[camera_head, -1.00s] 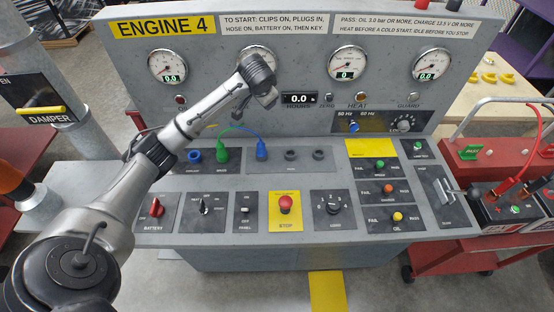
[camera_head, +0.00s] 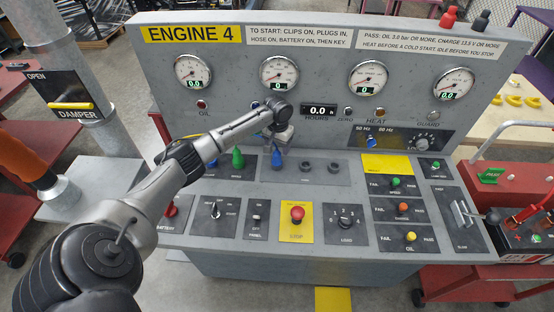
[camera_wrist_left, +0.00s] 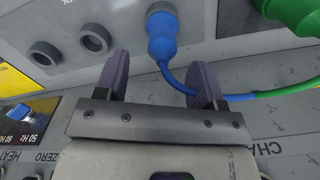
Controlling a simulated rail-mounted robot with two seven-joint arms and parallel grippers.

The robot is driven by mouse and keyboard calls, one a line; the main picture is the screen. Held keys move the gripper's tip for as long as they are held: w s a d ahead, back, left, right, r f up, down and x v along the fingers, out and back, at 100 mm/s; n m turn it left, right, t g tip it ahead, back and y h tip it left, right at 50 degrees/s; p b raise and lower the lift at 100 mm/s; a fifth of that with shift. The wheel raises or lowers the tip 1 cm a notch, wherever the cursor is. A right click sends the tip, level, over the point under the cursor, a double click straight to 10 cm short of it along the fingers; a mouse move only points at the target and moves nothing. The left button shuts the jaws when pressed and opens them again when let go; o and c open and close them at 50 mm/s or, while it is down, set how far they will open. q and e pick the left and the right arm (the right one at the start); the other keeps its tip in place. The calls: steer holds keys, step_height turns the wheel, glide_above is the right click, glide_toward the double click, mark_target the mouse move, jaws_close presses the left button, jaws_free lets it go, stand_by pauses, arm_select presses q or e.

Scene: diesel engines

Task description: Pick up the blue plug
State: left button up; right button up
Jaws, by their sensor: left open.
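The blue plug (camera_head: 277,160) stands in the panel's socket strip, just below my left gripper (camera_head: 279,137). In the left wrist view the blue plug (camera_wrist_left: 161,32) shows between and a little beyond the two open purple-grey fingers of my left gripper (camera_wrist_left: 159,78). Nothing is held between the fingers. A blue cord runs from the plug and passes behind the right-hand finger. I cannot tell the exact gap between fingertips and plug. My right gripper is out of view.
A green plug (camera_head: 238,157) stands left of the blue plug and shows at the wrist view's top right (camera_wrist_left: 292,12). Two empty sockets (camera_head: 306,167) lie to the blue plug's right. The upright gauge panel (camera_head: 325,75) rises close behind. A red stop button (camera_head: 297,214) sits in front.

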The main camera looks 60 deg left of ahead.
mark_target(277, 152)
arm_select(q)
steer(key=shift+s+f, duration=0.15)
steer(key=shift+f, duration=3)
steer(key=shift+c, duration=0.2)
steer(key=c, duration=1)
steer(key=shift+r, duration=0.1)
